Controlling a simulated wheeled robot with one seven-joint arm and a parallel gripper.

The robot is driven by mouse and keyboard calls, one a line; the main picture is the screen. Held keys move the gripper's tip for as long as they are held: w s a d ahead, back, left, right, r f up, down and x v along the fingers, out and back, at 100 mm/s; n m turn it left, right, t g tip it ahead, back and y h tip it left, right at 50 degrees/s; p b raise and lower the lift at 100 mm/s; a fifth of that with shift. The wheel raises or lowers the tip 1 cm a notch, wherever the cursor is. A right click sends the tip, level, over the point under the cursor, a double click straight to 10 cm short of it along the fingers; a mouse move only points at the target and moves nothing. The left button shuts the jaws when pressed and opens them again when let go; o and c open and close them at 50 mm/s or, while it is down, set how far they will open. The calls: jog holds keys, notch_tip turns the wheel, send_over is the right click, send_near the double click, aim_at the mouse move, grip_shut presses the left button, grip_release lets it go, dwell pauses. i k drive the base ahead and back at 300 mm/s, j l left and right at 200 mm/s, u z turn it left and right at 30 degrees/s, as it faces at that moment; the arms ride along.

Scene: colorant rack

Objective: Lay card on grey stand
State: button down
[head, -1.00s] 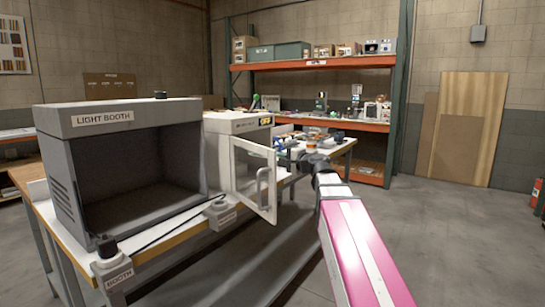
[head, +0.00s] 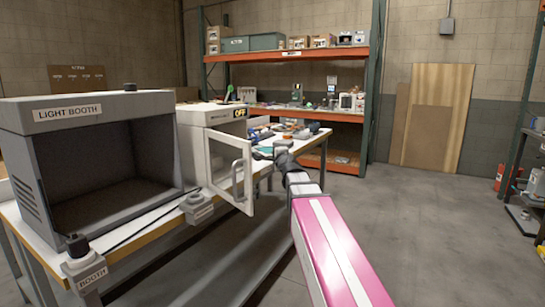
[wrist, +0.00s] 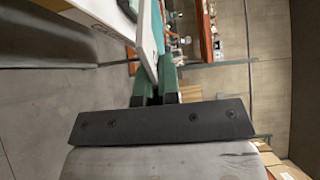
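No grey stand can be told apart in the head view. My gripper (head: 264,152) is at the end of my outstretched arm, just right of the open white cabinet door and by the near edge of the worktable (head: 312,146). In the wrist view my two dark green fingers (wrist: 156,90) are close together. A pale, teal-faced strip (wrist: 150,45) shows edge-on just beyond them.
The grey light booth (head: 90,107) stands on the bench at left. The white cabinet (head: 208,118) beside it has its glazed door (head: 232,170) swung open. A small switch box (head: 196,207) sits at the bench edge. An orange shelf rack (head: 300,55) stands behind. The right-hand floor is open.

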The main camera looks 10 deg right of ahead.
aim_at(291, 142)
jog(key=i+l, duration=0.45)
jog(key=i, duration=0.15)
jog(key=i+l, duration=0.45)
jog(key=i, duration=0.15)
jog(key=k+l+z, duration=0.05)
